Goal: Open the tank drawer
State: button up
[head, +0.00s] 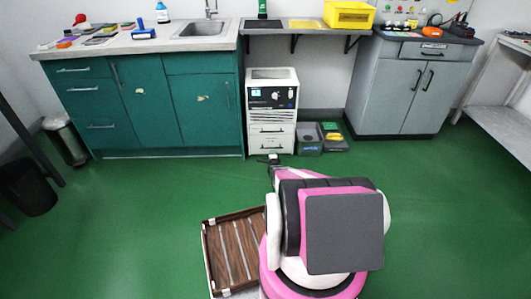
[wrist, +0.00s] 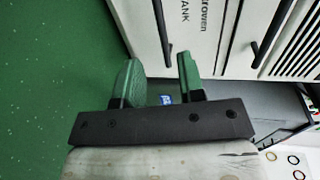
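The tank drawer (wrist: 143,20) is the lowest white front of the white cabinet unit, and it also shows in the head view (head: 263,141). It bears dark lettering that includes "TANK". Its black bar handle (wrist: 162,32) lies ahead of the gap between my fingers, apart from them. The drawer looks shut. My gripper (wrist: 158,80) is open and empty, with two green fingers apart. In the head view my gripper (head: 273,160) is low in front of the unit, small and partly hidden by my arm.
A second drawer (head: 262,128) sits above. Grey bins (head: 309,145) stand right of the unit. Teal cabinets (head: 150,105) are at left and a grey cabinet (head: 405,90) at right. The green floor (head: 130,215) in front is mostly clear.

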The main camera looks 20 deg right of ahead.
jog(key=x, duration=1)
jog(key=shift+w+d, duration=0.1)
jog(key=shift+w, duration=0.2)
grip_shut()
